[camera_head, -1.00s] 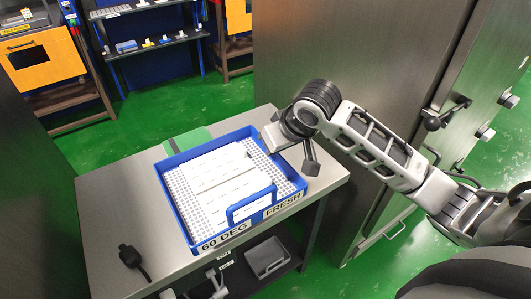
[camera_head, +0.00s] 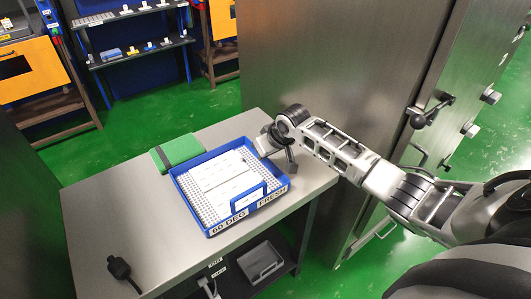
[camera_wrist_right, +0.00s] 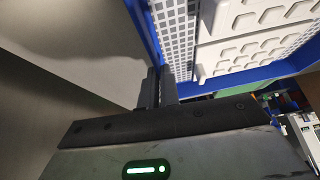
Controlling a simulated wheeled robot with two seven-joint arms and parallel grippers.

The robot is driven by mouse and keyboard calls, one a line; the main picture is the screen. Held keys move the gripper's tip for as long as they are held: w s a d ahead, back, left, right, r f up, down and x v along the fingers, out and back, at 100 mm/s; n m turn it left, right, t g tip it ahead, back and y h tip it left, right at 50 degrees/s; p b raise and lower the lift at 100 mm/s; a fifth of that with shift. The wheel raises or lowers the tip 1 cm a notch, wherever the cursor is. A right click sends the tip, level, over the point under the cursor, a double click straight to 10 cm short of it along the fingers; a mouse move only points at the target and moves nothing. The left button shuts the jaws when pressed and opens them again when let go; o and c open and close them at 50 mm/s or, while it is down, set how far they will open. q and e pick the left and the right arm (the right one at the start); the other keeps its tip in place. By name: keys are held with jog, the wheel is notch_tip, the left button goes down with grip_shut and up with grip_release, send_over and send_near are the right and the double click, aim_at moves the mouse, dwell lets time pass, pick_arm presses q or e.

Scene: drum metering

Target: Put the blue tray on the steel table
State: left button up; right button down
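The blue tray (camera_head: 178,188) is over the steel table (camera_head: 110,215) and looks level; it appears to rest on the top, though its underside is hidden. It holds white slotted plates (camera_head: 222,178) on a perforated liner, and its front labels read 60 DEG and FRESH. My right gripper (camera_head: 285,150) is at the tray's right wall. In the right wrist view, the fingers (camera_wrist_right: 158,88) sit close together at the end of the blue wall (camera_wrist_right: 142,22) and seem to pinch it. My left gripper is out of view.
A green folded item (camera_head: 178,152) lies behind the tray. A black corded device (camera_head: 119,267) lies at the table's front left. A grey bin (camera_head: 262,262) sits on the lower shelf. A tall steel cabinet (camera_head: 330,70) stands right behind the table. The table's left part is clear.

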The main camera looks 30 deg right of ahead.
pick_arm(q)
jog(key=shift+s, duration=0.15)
pick_arm(e)
jog(key=shift+w, duration=0.1)
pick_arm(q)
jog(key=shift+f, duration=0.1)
pick_arm(e)
jog(key=c, duration=1.6)
grip_release()
jog(key=shift+f, duration=0.2)
jog(key=shift+c, duration=0.2)
jog(key=shift+r, duration=0.1)
pick_arm(q)
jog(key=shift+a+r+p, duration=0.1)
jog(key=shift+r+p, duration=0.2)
jog(key=shift+p, duration=0.3)
pick_arm(e)
jog(key=v, duration=1.2)
